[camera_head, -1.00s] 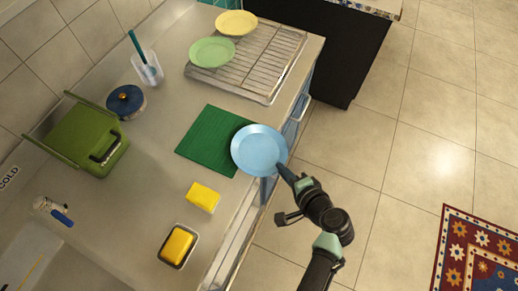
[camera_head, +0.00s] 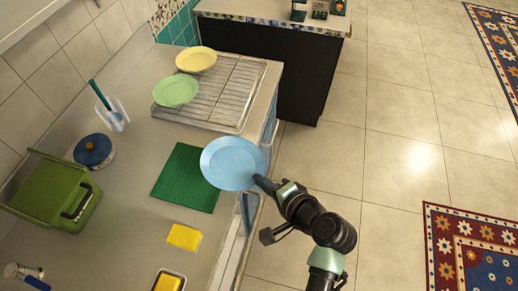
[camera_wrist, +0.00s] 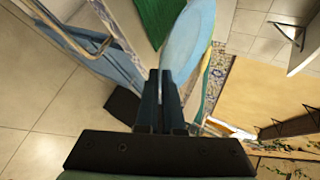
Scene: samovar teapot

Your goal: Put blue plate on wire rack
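The blue plate (camera_head: 230,163) is held by its right edge in my gripper (camera_head: 262,183), tilted, over the counter's front edge. In the wrist view the fingers (camera_wrist: 160,88) are shut on the rim of the blue plate (camera_wrist: 187,45), which is seen nearly edge-on. The wire rack (camera_head: 224,92) lies farther back on the counter, apart from the plate. A green plate (camera_head: 176,91) and a yellow plate (camera_head: 196,60) stand on the rack's left side. The rack's middle and right side are bare.
A green mat (camera_head: 182,180) lies just left of the blue plate. A yellow sponge (camera_head: 184,237), a blue-lidded pot (camera_head: 94,151), a clear cup (camera_head: 113,115) and a green box (camera_head: 57,194) stand on the counter. A dark cabinet (camera_head: 270,55) stands beyond the rack.

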